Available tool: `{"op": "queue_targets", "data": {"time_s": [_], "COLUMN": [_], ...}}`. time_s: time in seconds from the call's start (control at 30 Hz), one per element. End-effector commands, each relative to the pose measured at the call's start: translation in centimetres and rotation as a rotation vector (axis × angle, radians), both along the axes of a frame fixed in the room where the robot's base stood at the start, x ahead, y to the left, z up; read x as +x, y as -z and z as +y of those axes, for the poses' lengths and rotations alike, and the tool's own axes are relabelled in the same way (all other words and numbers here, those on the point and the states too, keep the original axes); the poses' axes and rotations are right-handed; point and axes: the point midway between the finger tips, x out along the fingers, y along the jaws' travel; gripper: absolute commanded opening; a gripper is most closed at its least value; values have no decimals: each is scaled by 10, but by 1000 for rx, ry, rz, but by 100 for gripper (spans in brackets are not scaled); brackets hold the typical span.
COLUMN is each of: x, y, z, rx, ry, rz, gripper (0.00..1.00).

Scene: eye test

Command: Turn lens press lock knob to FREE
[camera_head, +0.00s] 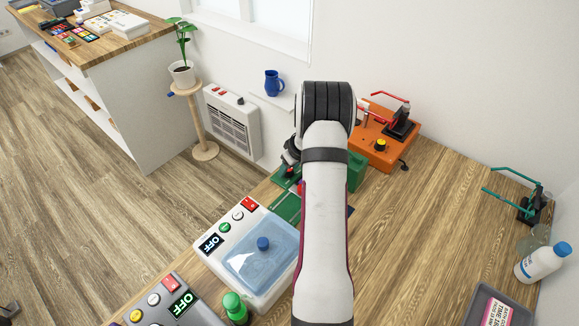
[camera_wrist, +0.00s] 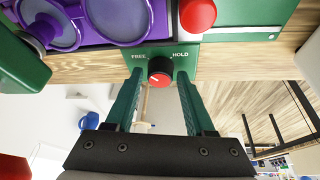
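In the wrist view the lock knob (camera_wrist: 160,72), round and black with a red face, sits on a small green plate (camera_wrist: 188,62) of the lens press. The plate reads FREE at left and HOLD at right. A pale mark shows on the knob's face, but it is too small to tell its setting surely. My gripper (camera_wrist: 159,76) is open, one green finger on each side of the knob, with gaps to it. In the head view the green press (camera_head: 287,207) is partly hidden by my arm, and my gripper (camera_head: 290,166) is beside it, its fingertips unclear.
A purple part (camera_wrist: 120,18) with round rings and a red button (camera_wrist: 197,14) are close to the knob. An orange machine (camera_head: 376,148) stands behind my arm. A white box with a blue lid (camera_head: 258,262) stands in front. The table's right middle is clear.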

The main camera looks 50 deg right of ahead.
Motion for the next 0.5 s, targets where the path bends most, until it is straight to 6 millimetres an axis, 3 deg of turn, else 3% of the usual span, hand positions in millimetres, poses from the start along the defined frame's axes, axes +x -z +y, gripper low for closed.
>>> {"op": "queue_targets", "data": {"time_s": [0.07, 0.37, 0.5], "x": [0, 0, -6], "y": [0, -2, -19], "z": [0, 0, 1], "rx": [0, 0, -2], "ry": [0, 0, 1], "rz": [0, -1, -3], "gripper": [70, 70, 70]}}
